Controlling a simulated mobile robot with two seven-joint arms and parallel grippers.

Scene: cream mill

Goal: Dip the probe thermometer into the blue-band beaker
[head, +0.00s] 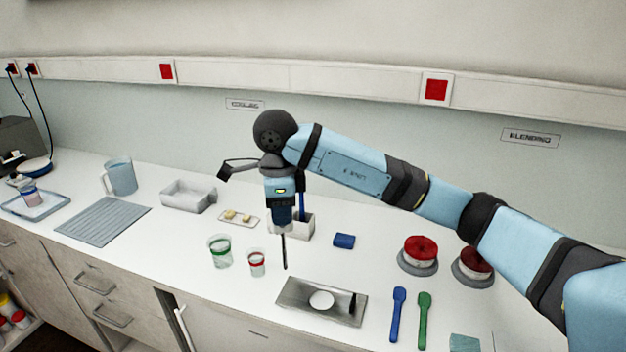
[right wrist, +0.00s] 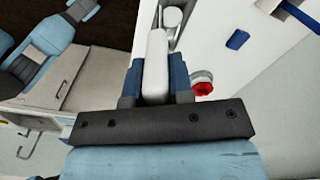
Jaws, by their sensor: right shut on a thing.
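My right gripper (head: 281,212) is shut on the probe thermometer and holds it upright above the counter. The thermometer's thin dark stem (head: 284,250) points down, just right of a small red-banded beaker (head: 257,263). In the right wrist view, a pale handle (right wrist: 157,62) sits between the fingers of my right gripper (right wrist: 154,85). A green-banded beaker (head: 220,252) stands left of the red-banded one. A container with pink contents and a bluish band (head: 29,190) stands on a tray at the far left; I cannot tell whether it is the blue-band beaker. My left gripper is not in view.
A white holder (head: 299,228) stands behind the thermometer. A steel plate with a white disc (head: 290,299) lies in front. Right are red-topped items (head: 420,250), blue (head: 397,315) and green (head: 424,320) spatulas. Left are a white tub (head: 188,196), jug (head: 119,176) and grey mat (head: 103,222).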

